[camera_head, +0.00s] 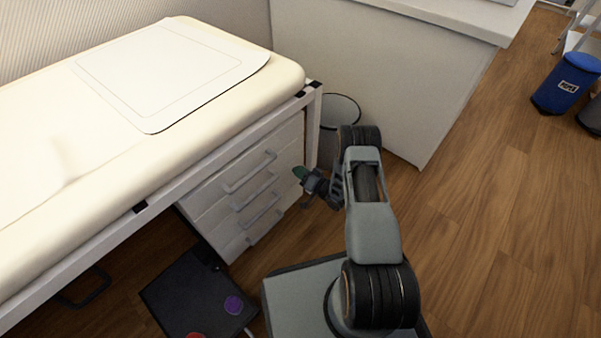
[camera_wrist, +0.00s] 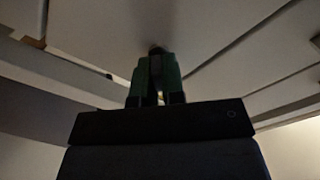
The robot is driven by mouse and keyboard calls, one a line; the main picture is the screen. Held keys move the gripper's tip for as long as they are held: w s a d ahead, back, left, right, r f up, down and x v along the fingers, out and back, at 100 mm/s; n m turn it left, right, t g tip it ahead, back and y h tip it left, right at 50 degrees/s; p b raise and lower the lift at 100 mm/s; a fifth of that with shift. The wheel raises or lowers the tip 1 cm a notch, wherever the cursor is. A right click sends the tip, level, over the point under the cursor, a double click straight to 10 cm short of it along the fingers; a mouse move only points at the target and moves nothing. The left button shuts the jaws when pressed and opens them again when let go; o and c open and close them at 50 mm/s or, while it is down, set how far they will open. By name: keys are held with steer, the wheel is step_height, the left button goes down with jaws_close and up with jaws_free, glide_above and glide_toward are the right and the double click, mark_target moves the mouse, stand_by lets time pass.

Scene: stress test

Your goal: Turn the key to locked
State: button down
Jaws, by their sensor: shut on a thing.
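My gripper (camera_head: 299,173) is held at the upper right part of the white drawer unit's front (camera_head: 285,142). In the wrist view, its two green fingertips (camera_wrist: 156,76) are close together against a pale drawer face (camera_wrist: 100,28). They are shut on a small dark thing, which looks like the key (camera_wrist: 157,50), at the drawer face. Most of the key is hidden between the fingers, and its angle cannot be told. In the head view the key and lock cannot be made out.
The drawer unit has several grey bar handles (camera_head: 250,173) and stands under a cream padded couch (camera_head: 40,150). A bin (camera_head: 341,108) stands behind my arm. A dark floor plate (camera_head: 188,295) lies at lower left.

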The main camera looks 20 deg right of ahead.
steer(key=m, duration=0.5)
steer(key=shift+w+d+f+m, duration=0.1)
steer(key=shift+d+f+m, duration=0.05)
steer(key=shift+m, duration=0.15)
steer(key=shift+f+m+b, duration=0.1)
steer(key=shift+m+b, duration=0.2)
steer(key=shift+m, duration=1.8)
steer(key=c, duration=1.2)
jaws_free()
steer(key=shift+p+v, duration=2)
steer(key=shift+v, duration=4.9)
